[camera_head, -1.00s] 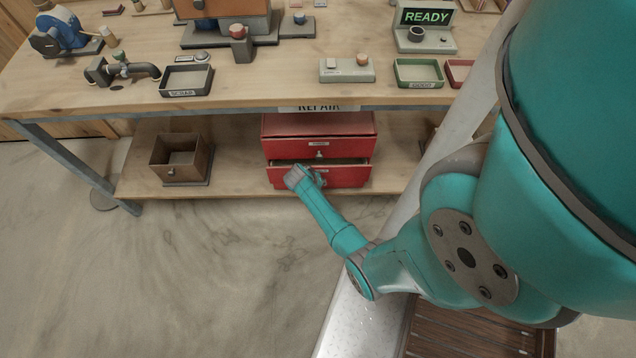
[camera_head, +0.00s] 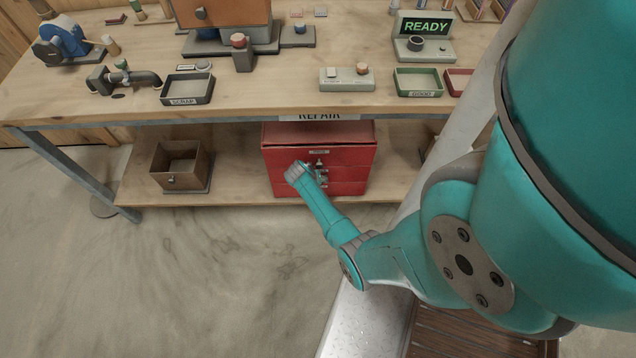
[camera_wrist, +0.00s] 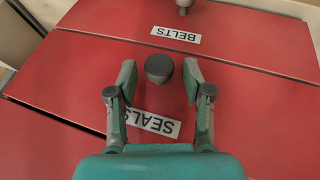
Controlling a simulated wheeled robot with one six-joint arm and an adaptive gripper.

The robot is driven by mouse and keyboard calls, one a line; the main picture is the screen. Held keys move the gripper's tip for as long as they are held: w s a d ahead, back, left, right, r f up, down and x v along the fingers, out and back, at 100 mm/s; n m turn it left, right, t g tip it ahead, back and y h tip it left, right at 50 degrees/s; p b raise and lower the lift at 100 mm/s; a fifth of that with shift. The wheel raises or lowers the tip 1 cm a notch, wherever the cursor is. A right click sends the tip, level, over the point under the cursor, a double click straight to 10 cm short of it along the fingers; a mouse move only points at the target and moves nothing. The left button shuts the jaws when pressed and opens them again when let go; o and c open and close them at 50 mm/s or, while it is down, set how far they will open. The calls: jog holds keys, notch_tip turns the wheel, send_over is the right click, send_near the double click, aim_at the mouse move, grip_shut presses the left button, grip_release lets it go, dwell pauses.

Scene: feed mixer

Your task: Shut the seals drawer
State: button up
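The seals drawer (camera_wrist: 75,85) is a red front with a white SEALS label (camera_wrist: 155,122) and a dark round knob (camera_wrist: 158,68) in the wrist view. My gripper (camera_wrist: 160,78) is open, with one fingertip on each side of this knob and visible gaps between. In the head view my gripper (camera_head: 316,174) is in front of the red drawer chest (camera_head: 345,156) on the lower shelf and hides part of its fronts. The chest's fronts look about flush there, with no open drawer showing. Whether the seals drawer is fully seated I cannot tell.
The belts drawer (camera_wrist: 240,45) adjoins the seals drawer, across a thin seam. A brown open box (camera_head: 180,165) stands left on the lower shelf. The workbench top (camera_head: 270,95) overhangs the chest and carries trays and devices. Floor in front is clear.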

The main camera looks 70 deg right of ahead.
jog(key=shift+a, duration=0.1)
jog(key=v, duration=1.2)
dwell(0.6)
jog(key=s+a+r+n+t+y, duration=0.1)
jog(key=s+a+n+t, duration=0.3)
jog(key=a, duration=0.7)
jog(key=s+a+r+n+t, duration=0.2)
jog(key=s+a+n+t, duration=0.15)
jog(key=a, duration=0.85)
jog(key=s+a+r+n+t+y, duration=0.1)
jog(key=s+a+r+t, duration=0.2)
jog(key=r, duration=0.6)
jog(key=s+a+r+n+t+y, duration=0.2)
jog(key=s+a+r, duration=0.2)
jog(key=r, duration=0.6)
jog(key=s+a+r+n+t+y, duration=0.1)
jog(key=s+a+r+n+t, duration=0.1)
jog(key=s+r, duration=0.4)
notch_tip(320, 180, up, 4)
jog(key=a+t, duration=0.1)
jog(key=a, duration=0.1)
jog(key=shift+s+a+t+y, duration=0.15)
jog(key=shift+a+t+y, duration=0.15)
jog(key=shift+t, duration=0.05)
